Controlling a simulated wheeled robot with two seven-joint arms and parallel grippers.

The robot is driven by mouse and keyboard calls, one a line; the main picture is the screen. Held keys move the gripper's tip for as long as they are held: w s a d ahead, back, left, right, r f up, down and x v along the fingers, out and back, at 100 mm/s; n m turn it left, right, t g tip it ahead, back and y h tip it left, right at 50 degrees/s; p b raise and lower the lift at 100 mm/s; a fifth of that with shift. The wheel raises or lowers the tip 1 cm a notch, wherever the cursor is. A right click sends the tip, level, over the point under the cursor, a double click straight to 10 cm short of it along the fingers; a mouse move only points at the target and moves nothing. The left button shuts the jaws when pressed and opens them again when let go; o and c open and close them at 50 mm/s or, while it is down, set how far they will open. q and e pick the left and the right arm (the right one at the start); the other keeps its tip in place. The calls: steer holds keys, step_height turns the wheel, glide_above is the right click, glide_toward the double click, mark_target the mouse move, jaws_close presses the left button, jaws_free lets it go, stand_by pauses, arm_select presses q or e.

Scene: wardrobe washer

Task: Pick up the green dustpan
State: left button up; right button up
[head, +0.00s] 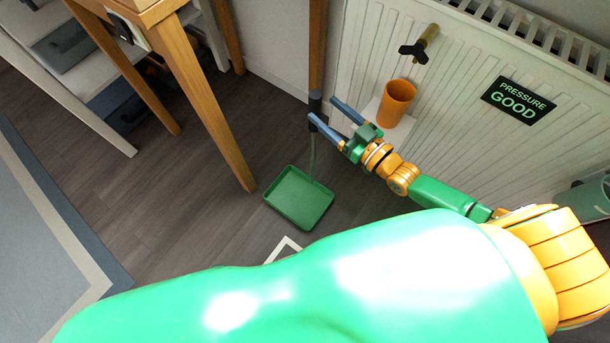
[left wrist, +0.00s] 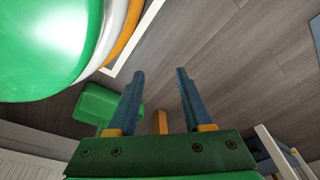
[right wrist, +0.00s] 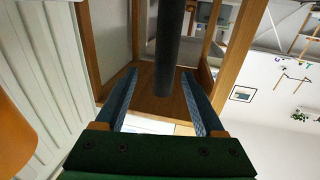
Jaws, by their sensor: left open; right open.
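The green dustpan (head: 298,198) lies on the floor near the radiator, its thin stem rising to a dark upright handle grip (head: 315,103). My right gripper (head: 325,110) is open at the grip's height, its fingers pointing toward it. In the right wrist view the dark grip (right wrist: 170,50) stands between and beyond the open fingers (right wrist: 156,72); contact cannot be told. My left gripper (left wrist: 160,74) is open and empty over the floor, out of the head view. A green shape beside its finger, seemingly the dustpan (left wrist: 97,105), shows in the left wrist view.
A white radiator (head: 450,110) with a "PRESSURE GOOD" sign (head: 518,100) fills the right side. An orange cup (head: 396,98) stands by it, close to my right gripper. A wooden table leg (head: 205,100) is left of the dustpan. Bare floor (head: 160,220) lies left of the pan.

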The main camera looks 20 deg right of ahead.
steer(key=b+x, duration=0.2)
steer(key=x, duration=0.5)
steer(key=shift+s+a+f, duration=0.15)
steer(key=shift+a+f, duration=0.1)
arm_select(q)
steer(key=w+r, duration=0.2)
steer(key=r, duration=0.1)
steer(key=w+r, duration=0.1)
steer(key=w, duration=0.1)
steer(key=shift+d+r, duration=0.25)
steer(key=shift+d, duration=0.1)
arm_select(e)
jaws_close()
